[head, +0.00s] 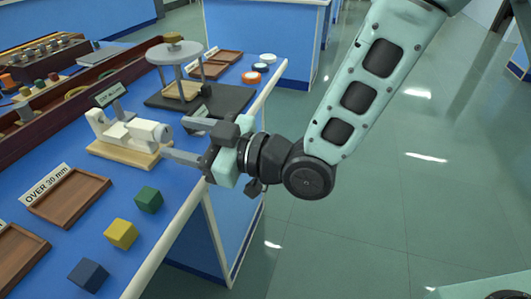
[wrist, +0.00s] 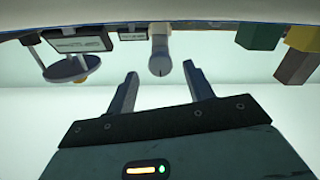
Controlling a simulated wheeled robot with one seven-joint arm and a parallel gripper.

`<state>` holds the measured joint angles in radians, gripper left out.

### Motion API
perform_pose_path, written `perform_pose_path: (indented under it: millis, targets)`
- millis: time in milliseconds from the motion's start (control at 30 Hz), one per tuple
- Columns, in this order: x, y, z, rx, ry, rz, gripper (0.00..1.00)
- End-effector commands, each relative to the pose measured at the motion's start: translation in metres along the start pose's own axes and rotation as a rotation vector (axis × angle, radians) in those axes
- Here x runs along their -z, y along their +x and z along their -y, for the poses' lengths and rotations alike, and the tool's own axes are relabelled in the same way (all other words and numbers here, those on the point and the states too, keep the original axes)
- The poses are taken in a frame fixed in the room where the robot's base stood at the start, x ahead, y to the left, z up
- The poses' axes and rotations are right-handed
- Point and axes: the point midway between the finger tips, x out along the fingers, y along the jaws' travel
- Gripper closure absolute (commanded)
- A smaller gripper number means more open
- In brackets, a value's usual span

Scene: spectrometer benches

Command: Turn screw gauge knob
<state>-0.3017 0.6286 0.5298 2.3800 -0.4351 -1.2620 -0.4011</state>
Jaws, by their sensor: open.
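The screw gauge (head: 112,130) is a white device on a pale wooden base (head: 112,153), on the blue bench top. Its rounded knob (head: 161,133) faces right, towards my gripper (head: 177,140). My gripper (wrist: 160,72) is open and empty, with one finger to each side of the knob's line. No contact with the knob is visible. The rest of the gauge is mostly hidden behind the knob in the wrist view.
A grey disc stand (head: 174,53) on a black base (head: 215,101) stands behind the gauge. Green (head: 148,199), yellow (head: 121,233) and blue (head: 88,275) blocks lie in front, beside a wooden tray (head: 68,197). The bench edge (head: 172,238) runs below my gripper; the floor to the right is clear.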

Motion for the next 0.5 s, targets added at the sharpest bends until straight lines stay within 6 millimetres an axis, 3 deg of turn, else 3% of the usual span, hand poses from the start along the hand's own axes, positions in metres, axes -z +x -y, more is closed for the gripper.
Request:
perform_pose_path:
  millis: [200,500]
  targets:
    - [-0.001,-0.043,-0.001,-0.002,-0.001,0.003,0.48]
    - [0.006,-0.07,-0.001,0.0,0.006,0.006,0.48]
